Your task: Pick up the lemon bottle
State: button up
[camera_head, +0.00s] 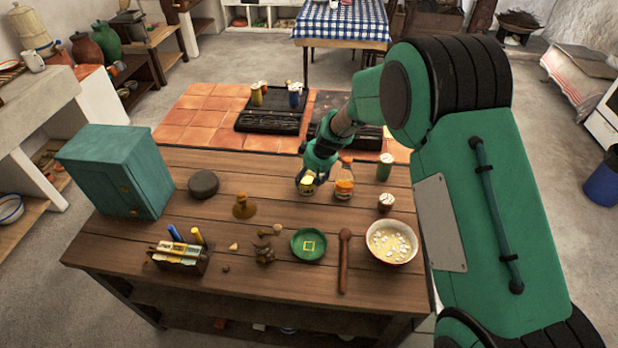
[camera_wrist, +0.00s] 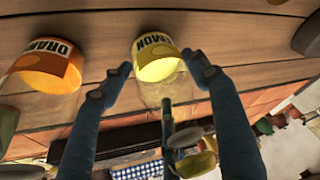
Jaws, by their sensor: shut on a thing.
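The lemon bottle (camera_head: 306,188) has a yellow label and stands on the wooden table, left of the orange bottle. In the wrist view the lemon bottle (camera_wrist: 157,66) sits between my fingers, its label showing part of its lettering. My gripper (camera_head: 311,177) is shut on the lemon bottle, with one blue finger on each side. It also shows in the wrist view (camera_wrist: 158,78). I cannot tell any gap between the bottle's base and the table.
The orange bottle (camera_head: 344,188) stands close on the right. A green can (camera_head: 384,167) and a small jar (camera_head: 386,202) are further right. A brown flask (camera_head: 244,206), green plate (camera_head: 309,245), wooden spoon (camera_head: 344,262) and bowl (camera_head: 391,243) lie nearer the front.

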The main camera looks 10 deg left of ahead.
jog(key=shift+r, duration=0.3)
jog(key=shift+r+p, duration=0.65)
jog(key=shift+r, duration=1)
jog(key=shift+s+d+r+p, duration=0.2)
jog(key=shift+s+d, duration=0.75)
jog(key=shift+s, duration=1.45)
jog(key=shift+s+d+r+p, duration=0.2)
jog(key=shift+s+d, duration=0.8)
jog(key=shift+s, duration=1.45)
jog(key=shift+s+d+r+p, duration=0.2)
jog(key=shift+s+d, duration=0.75)
jog(key=shift+s, duration=1.45)
jog(key=shift+s, duration=0.15)
